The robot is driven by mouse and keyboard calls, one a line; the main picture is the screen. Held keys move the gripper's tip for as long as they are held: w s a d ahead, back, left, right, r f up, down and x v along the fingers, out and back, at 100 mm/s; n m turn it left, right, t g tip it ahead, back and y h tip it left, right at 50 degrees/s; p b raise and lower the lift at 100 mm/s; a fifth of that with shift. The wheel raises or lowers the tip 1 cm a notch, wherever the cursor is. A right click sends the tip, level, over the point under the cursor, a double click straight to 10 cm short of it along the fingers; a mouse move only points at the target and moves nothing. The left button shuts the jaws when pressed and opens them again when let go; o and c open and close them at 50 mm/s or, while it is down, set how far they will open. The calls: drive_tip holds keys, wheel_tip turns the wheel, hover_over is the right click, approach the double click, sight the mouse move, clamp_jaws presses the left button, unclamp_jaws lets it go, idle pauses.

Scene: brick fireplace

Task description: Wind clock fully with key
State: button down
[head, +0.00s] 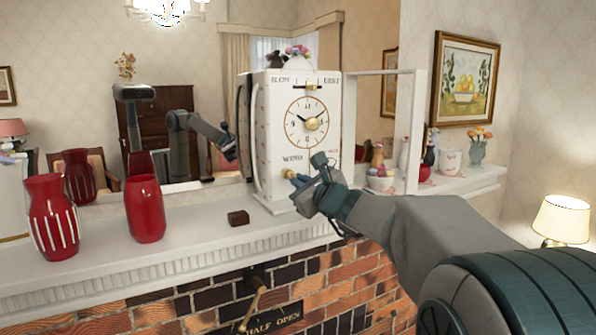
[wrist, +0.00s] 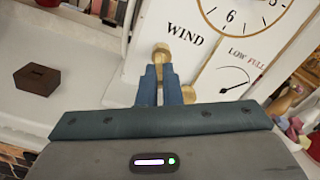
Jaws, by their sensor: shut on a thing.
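The white clock (head: 318,125) stands upright on the mantel, with a round dial, a slow/fast scale above and a "WIND" mark below. My gripper (head: 298,183) is at the lower front of the clock. In the wrist view, the blue fingers of my gripper (wrist: 160,85) are shut on the brass key (wrist: 161,55), beside the word "WIND". The key's brass end also shows in the head view (head: 287,174). The key's tip is hidden.
The clock's framed glass door (head: 416,130) stands open to the right. Red vases (head: 145,208) and a small brown box (head: 238,218) are on the mantel (head: 190,240) to the left. Figurines and pots (head: 450,160) stand to the right. A mirror is behind.

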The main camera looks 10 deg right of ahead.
drive_tip(key=shift+a+f+m, duration=0.1)
drive_tip(key=shift+f+m, duration=0.05)
drive_tip(key=shift+m, duration=0.25)
drive_tip(key=shift+m+p, duration=0.55)
drive_tip(key=shift+m, duration=0.55)
drive_tip(key=c, duration=2)
unclamp_jaws()
drive_tip(key=shift+m, duration=0.4)
drive_tip(key=o, duration=0.5)
drive_tip(key=shift+w+a, duration=0.1)
drive_tip(key=shift+w, duration=0.1)
drive_tip(key=shift+c, duration=0.2)
drive_tip(key=o, duration=0.5)
drive_tip(key=shift+s, duration=0.15)
drive_tip(key=v, duration=0.7)
